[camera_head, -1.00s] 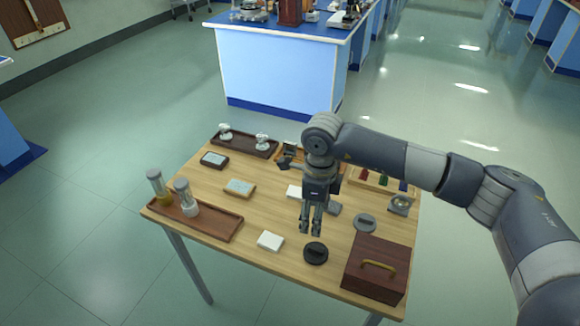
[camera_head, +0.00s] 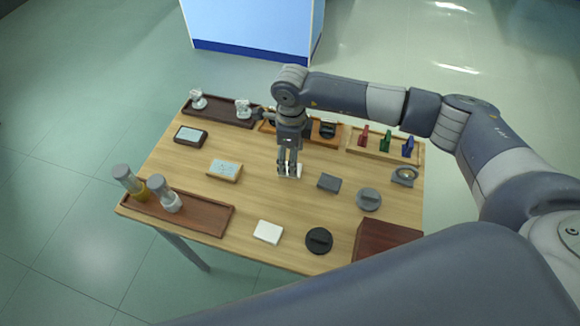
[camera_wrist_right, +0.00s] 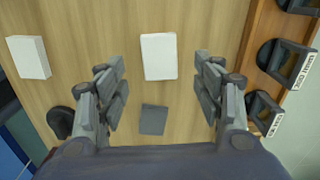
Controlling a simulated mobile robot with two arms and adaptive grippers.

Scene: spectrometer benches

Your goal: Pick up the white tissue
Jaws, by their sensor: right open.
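Two small white pieces lie on the wooden table, and I cannot tell for sure which one is the tissue. One white piece (camera_wrist_right: 158,56) lies in the middle of the table; in the head view (camera_head: 296,171) my right gripper partly hides it. The other white piece (camera_head: 268,232), a thicker-looking block, lies near the front edge and also shows at the left of the wrist view (camera_wrist_right: 28,57). My right gripper (camera_head: 288,173) is open and empty, pointing down above the middle piece. In the wrist view its fingers stand on either side of that piece. My left gripper is not in view.
A grey pad (camera_head: 329,183) lies close to the right gripper. A black round object (camera_head: 319,240), a grey round one (camera_head: 369,199) and a brown box (camera_head: 385,239) are on the right. Trays (camera_head: 205,222) stand at the left and back. The left middle holds a small framed plate (camera_head: 225,170).

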